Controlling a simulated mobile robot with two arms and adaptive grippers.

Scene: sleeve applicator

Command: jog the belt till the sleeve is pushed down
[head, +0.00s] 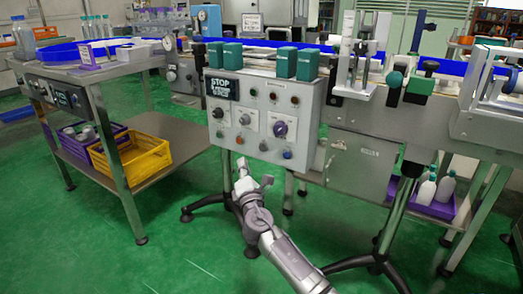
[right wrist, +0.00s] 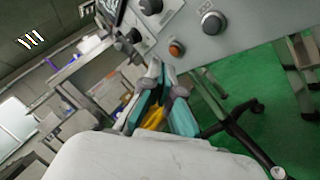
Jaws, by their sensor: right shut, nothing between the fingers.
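An orange-red button (head: 241,141) sits low on the panel; in the right wrist view an orange button (right wrist: 176,48) shows beside a dark knob (right wrist: 213,22). My right gripper (head: 242,168) is shut and empty, just below the panel's lower edge. Its teal-padded fingers (right wrist: 155,76) also show in the right wrist view, below the orange button. The blue belt (head: 255,43) runs behind the panel, past the upright applicator (head: 352,65). I cannot make out the sleeve. My left gripper is out of view.
A metal table (head: 115,67) with bottles and a yellow crate (head: 140,158) below stands at left. Dark stand legs (head: 380,262) reach onto the green floor. A purple bin (head: 440,205) with bottles is at right.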

